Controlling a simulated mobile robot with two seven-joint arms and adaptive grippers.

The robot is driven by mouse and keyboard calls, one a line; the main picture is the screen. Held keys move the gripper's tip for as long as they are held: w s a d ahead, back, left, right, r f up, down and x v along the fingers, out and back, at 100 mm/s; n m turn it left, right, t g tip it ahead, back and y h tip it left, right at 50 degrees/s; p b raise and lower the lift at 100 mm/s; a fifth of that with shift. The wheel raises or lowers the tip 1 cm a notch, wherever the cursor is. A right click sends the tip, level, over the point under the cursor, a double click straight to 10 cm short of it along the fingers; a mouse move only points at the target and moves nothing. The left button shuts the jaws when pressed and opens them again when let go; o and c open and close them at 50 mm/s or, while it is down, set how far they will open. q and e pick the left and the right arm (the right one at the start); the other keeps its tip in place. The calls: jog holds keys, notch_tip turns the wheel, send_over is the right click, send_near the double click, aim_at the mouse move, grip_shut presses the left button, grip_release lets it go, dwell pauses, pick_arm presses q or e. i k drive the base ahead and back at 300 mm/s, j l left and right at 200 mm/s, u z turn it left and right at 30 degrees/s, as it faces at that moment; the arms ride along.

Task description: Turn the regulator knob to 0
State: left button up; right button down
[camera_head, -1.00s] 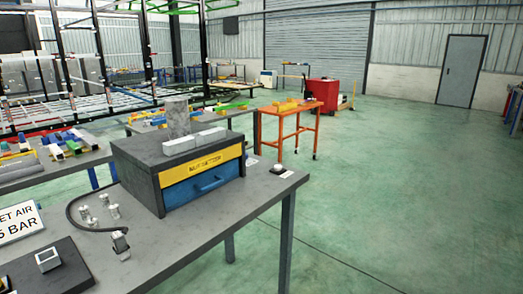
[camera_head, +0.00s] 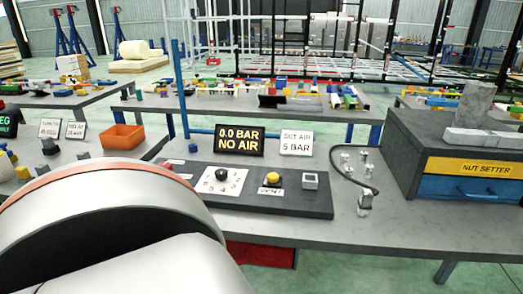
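The regulator knob (camera_head: 221,174) is a small black round knob on a white dial plate (camera_head: 207,187) with printed numbers. The plate lies on a dark panel (camera_head: 300,203) on the grey bench. Which number the knob points at is too small to tell. A black display (camera_head: 239,140) behind the panel reads "0.0 BAR NO AIR". A white sign (camera_head: 297,143) beside it reads "SET AIR 5 BAR". Neither of my grippers is in view. A large white arm link of mine fills the lower left and hides the near left part of the bench.
A yellow button (camera_head: 272,178) marked "VENT" and a small grey block (camera_head: 310,181) sit right of the dial. Hose fittings (camera_head: 366,200) and a nut setter box (camera_head: 470,165) stand further right. An orange bin (camera_head: 123,136) is at left. Bare bench shows in front of the box.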

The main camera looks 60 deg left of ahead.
aim_at(221, 174)
jog(key=u, duration=2.15)
